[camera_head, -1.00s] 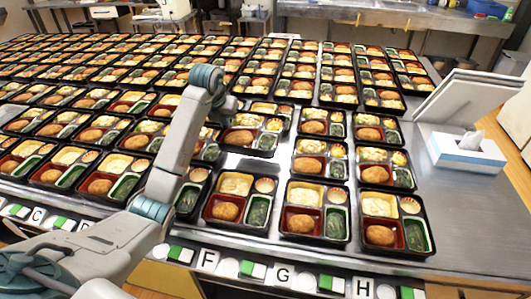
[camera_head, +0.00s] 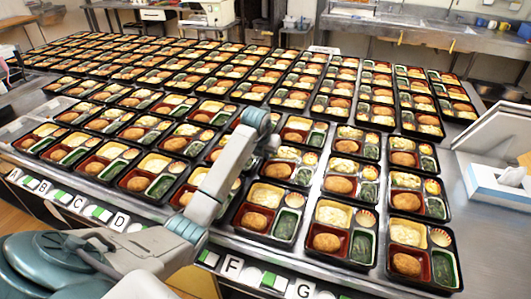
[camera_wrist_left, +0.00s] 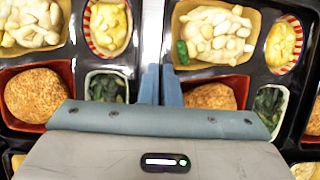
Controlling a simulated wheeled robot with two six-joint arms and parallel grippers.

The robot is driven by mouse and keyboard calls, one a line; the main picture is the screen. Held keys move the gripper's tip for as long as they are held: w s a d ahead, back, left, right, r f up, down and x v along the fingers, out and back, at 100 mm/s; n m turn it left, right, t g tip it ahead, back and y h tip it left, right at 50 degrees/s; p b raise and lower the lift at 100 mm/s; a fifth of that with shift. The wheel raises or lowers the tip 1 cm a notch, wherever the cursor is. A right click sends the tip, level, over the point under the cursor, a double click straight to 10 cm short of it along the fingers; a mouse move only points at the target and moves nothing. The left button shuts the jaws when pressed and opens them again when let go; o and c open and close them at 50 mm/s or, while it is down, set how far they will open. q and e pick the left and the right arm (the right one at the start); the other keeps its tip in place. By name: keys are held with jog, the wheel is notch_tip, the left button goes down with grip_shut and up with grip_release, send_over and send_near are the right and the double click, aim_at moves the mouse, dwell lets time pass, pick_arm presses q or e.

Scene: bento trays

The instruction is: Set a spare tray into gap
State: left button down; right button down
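A black bento tray with a croquette, yellow food and greens, the spare tray (camera_head: 318,180), stands in the second row of the F column, level with its neighbours. It appears to be down in the gap, though its underside is hidden. My left gripper (camera_head: 270,142) is at its left side, with the fingertips mostly hidden by the wrist. In the left wrist view the two blue-grey fingers (camera_wrist_left: 161,86) are close together, astride the left wall of the right-hand tray (camera_wrist_left: 290,66), and look shut on it. My right gripper is not in view.
Filled trays stand close on all sides, including the front F tray (camera_head: 236,222) and a tray to the right (camera_head: 379,190). Lettered labels (camera_head: 232,266) line the front edge. A tissue box (camera_head: 500,187) stands right, beside free metal table.

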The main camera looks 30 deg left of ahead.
pick_arm(q)
jog(key=c, duration=2)
grip_release()
jog(key=shift+o, duration=0.3)
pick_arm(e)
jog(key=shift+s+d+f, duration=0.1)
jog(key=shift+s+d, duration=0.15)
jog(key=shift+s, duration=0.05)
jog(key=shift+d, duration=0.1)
